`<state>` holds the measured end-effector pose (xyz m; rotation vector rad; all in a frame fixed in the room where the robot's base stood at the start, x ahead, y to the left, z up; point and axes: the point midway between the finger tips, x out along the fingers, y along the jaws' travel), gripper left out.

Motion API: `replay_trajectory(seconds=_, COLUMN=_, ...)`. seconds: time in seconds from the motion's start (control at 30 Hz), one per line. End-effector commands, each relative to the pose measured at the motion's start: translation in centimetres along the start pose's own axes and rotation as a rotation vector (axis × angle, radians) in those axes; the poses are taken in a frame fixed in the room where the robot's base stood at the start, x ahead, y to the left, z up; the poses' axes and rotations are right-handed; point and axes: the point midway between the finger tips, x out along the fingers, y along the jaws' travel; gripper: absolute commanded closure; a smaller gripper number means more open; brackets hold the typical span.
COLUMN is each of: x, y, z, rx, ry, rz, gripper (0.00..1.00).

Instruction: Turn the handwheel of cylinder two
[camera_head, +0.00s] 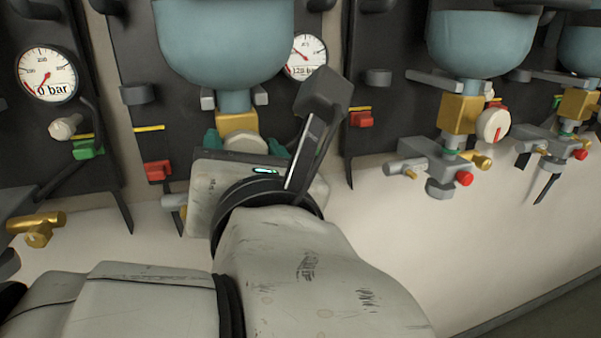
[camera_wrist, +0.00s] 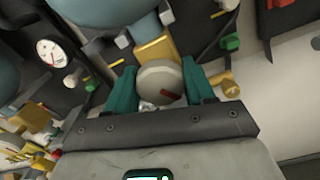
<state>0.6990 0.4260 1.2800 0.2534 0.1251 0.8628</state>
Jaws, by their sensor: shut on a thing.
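A blue-grey cylinder (camera_head: 222,45) hangs neck down at the centre of the head view. Below it is a brass valve block (camera_head: 237,122) with a pale round handwheel (camera_head: 246,143). In the wrist view the handwheel (camera_wrist: 158,84) has a red mark on its face. My gripper (camera_wrist: 160,80) has its teal fingers on either side of the handwheel and is shut on it. In the head view, my wrist hides the fittings below the handwheel. I cannot read a number on the cylinder.
A second cylinder (camera_head: 480,40) hangs to the right, with its own white, red-marked handwheel (camera_head: 493,125). Red knobs and dark brackets stick out nearby.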

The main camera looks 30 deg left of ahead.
Motion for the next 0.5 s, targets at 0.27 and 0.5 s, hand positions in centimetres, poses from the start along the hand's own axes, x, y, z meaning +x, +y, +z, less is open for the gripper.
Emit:
replay_trajectory(seconds=0.27, x=-0.04, y=-0.02, z=0.31, rx=0.113, ry=-0.009, rz=0.002, gripper=0.77)
replay_trajectory(seconds=0.5, x=-0.06, y=-0.08, z=0.49, rx=0.123, ry=-0.011, rz=0.0, gripper=0.77)
